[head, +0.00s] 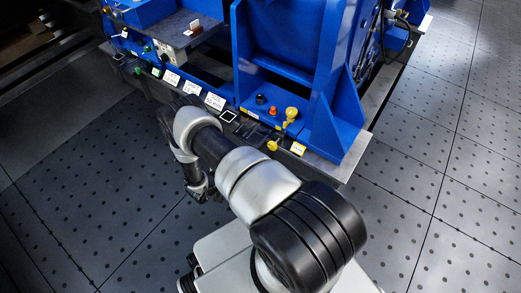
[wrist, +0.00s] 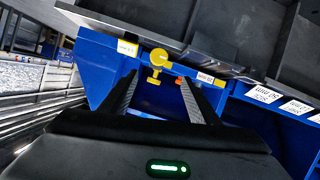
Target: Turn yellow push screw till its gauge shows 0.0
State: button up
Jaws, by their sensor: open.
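Yellow fittings sit at the right end of the blue machine frame. In the head view, a round-topped yellow part (head: 291,113) stands on the frame and a smaller yellow knob (head: 272,145) is at its front edge. The wrist view shows a yellow disc (wrist: 159,55) and a T-shaped yellow piece (wrist: 154,77); I cannot tell which is the push screw. My gripper (wrist: 157,80) is open and empty, its fingers framing the T-shaped piece in view, apparently short of it. In the head view my gripper (head: 197,190) hangs left of the fittings. No gauge reading is legible.
The blue frame (head: 285,40) has a tall upright behind the fittings. An orange knob (head: 273,111) and a black knob (head: 260,99) stand close beside them. White labels (head: 214,101) line the front edge. The dark tiled floor (head: 430,190) is clear at the right.

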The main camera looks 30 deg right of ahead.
aim_at(273, 148)
jog(key=b+x, duration=0.4)
jog(key=x, duration=1.3)
jog(key=shift+s+d+f, duration=0.15)
jog(key=shift+d, duration=0.05)
jog(key=c, duration=1)
jog(key=shift+c, duration=0.2)
jog(key=m+t, duration=0.2)
jog(key=m, duration=0.1)
jog(key=shift+s+y, duration=0.1)
jog(key=shift+y, duration=0.3)
jog(key=m+t, duration=0.2)
jog(key=m, duration=0.1)
jog(key=shift+s+f+y, duration=0.1)
jog(key=shift+y, duration=0.2)
jog(key=m+t, duration=0.2)
jog(key=m, duration=0.2)
jog(key=shift+m+t, duration=0.9)
jog(key=shift+m, duration=0.5)
